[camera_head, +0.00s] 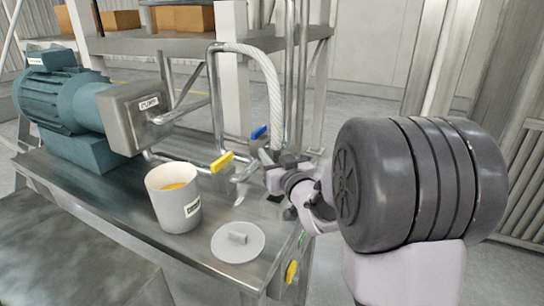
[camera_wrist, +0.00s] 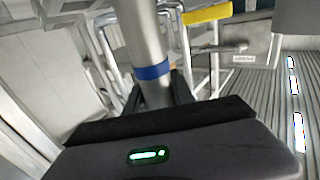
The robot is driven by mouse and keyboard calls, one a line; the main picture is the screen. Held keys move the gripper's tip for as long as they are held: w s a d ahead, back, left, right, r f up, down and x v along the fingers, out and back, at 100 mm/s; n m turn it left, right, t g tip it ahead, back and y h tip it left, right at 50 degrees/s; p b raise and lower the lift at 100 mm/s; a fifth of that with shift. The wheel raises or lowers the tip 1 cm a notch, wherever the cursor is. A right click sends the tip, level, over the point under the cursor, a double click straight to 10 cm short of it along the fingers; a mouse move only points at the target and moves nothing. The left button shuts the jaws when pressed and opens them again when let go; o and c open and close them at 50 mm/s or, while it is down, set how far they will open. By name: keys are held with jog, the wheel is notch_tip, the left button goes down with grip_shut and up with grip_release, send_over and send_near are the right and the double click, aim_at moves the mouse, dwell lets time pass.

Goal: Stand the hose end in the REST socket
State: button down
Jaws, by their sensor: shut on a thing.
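The white braided hose (camera_head: 266,72) arches up from the pipework and comes down to my gripper (camera_head: 268,172). In the wrist view the hose end is a grey metal tube (camera_wrist: 143,35) with a blue band (camera_wrist: 152,71). My gripper's dark fingers (camera_wrist: 160,95) are shut around this tube just below the band. The tube's lower tip is hidden behind the gripper body. I cannot make out the REST socket or its label in either view.
A white pot (camera_head: 174,205) with orange contents and a round lid (camera_head: 238,242) are on the metal bench. A teal motor (camera_head: 65,105) and labelled cylinder block (camera_head: 130,112) fill the left.

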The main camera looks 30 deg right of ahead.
jog(key=shift+d+f+b, duration=0.1)
jog(key=shift+b, duration=0.2)
jog(key=shift+f+b, duration=1.2)
jog(key=shift+b, duration=0.3)
jog(key=shift+f+b, duration=0.35)
jog(key=shift+b, duration=0.4)
jog(key=shift+f+b, duration=1.15)
jog(key=shift+b, duration=0.2)
jog(key=c, duration=1)
grip_release()
jog(key=shift+o, duration=0.2)
jog(key=shift+r, duration=0.1)
